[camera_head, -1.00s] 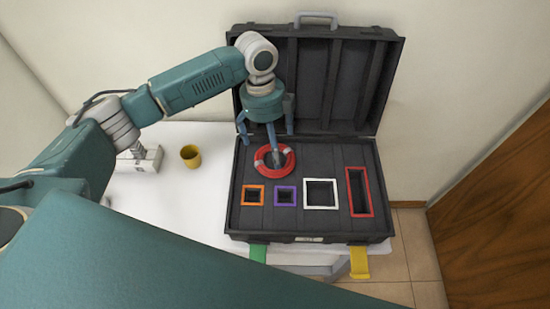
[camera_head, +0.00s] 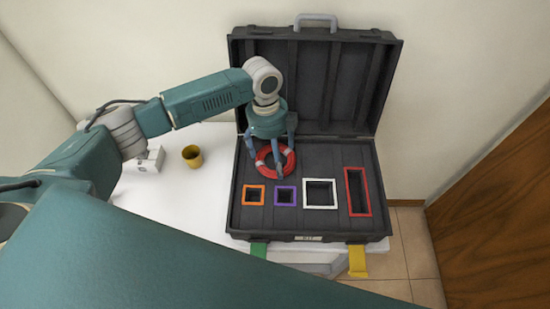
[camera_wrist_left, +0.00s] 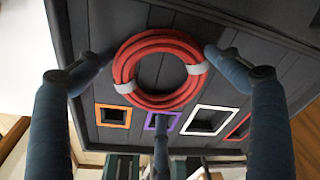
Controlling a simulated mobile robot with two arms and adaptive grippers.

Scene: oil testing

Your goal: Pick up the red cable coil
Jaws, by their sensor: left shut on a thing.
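The red cable coil (camera_head: 262,161) is a ring with pale bands, at the back left of the open black case's insert. It also shows large in the left wrist view (camera_wrist_left: 122,72). My left gripper (camera_head: 274,163) reaches down over the coil and is shut on it. In the left wrist view its fingers (camera_wrist_left: 157,85) stand at the left, right and lower side of the ring. The coil appears at the insert's surface; I cannot tell any gap beneath it. My right gripper is not in view.
The black case (camera_head: 327,225) has orange (camera_head: 244,195), purple (camera_head: 277,195), white (camera_head: 306,195) and red (camera_head: 350,190) framed slots. Its lid (camera_head: 350,80) stands open behind. A yellow cup (camera_head: 192,156) and a pale device (camera_head: 150,160) are on the white table (camera_head: 165,200) to the left.

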